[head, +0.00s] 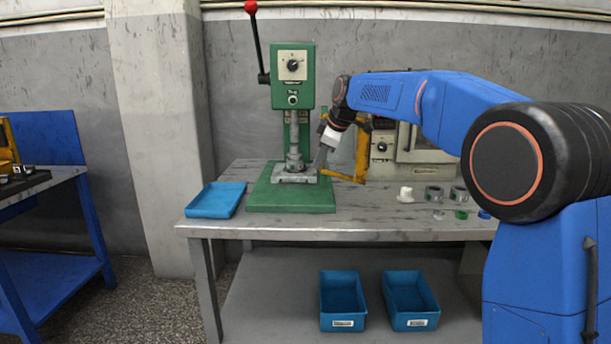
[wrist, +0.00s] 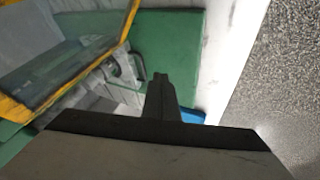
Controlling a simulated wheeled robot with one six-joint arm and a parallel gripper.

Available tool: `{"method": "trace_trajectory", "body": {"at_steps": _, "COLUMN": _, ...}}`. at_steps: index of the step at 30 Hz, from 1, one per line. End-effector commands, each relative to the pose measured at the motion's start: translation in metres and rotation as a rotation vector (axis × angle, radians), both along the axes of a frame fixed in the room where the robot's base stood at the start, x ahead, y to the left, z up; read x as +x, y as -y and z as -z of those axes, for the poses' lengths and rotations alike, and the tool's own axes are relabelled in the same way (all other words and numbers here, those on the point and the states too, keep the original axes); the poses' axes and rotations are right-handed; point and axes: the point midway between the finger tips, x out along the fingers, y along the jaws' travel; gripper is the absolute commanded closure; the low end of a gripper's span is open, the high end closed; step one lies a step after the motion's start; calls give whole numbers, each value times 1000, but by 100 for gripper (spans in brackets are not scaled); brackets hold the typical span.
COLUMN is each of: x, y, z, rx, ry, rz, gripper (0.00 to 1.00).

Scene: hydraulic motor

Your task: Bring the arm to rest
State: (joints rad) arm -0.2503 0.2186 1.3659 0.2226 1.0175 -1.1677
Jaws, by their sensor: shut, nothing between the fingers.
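My gripper (head: 321,157) is shut and empty. In the head view my blue arm (head: 430,95) reaches left from the right side, and the gripper points down just right of the green press's ram. The press (head: 292,75) stands on a green base on the table, with a red-knobbed lever. In the wrist view the shut fingers (wrist: 160,92) show dark over the green base (wrist: 175,50), beside the grey metal fixture (wrist: 110,98). I cannot tell whether they touch it.
A yellow-framed guard (head: 361,150) stands close right of my gripper. A blue tray (head: 216,200) lies left of the press. Small parts (head: 433,194) lie to the right, before a beige machine (head: 410,150). Two blue bins (head: 342,322) sit on the lower shelf.

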Motion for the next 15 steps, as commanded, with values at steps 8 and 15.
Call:
{"method": "trace_trajectory", "body": {"at_steps": 8, "x": -89, "y": 62, "z": -3, "rx": 48, "ry": -66, "rz": 211, "gripper": 100}}
{"method": "trace_trajectory", "body": {"at_steps": 15, "x": -170, "y": 109, "z": 10, "rx": 93, "ry": -119, "rz": 401, "gripper": 100}}
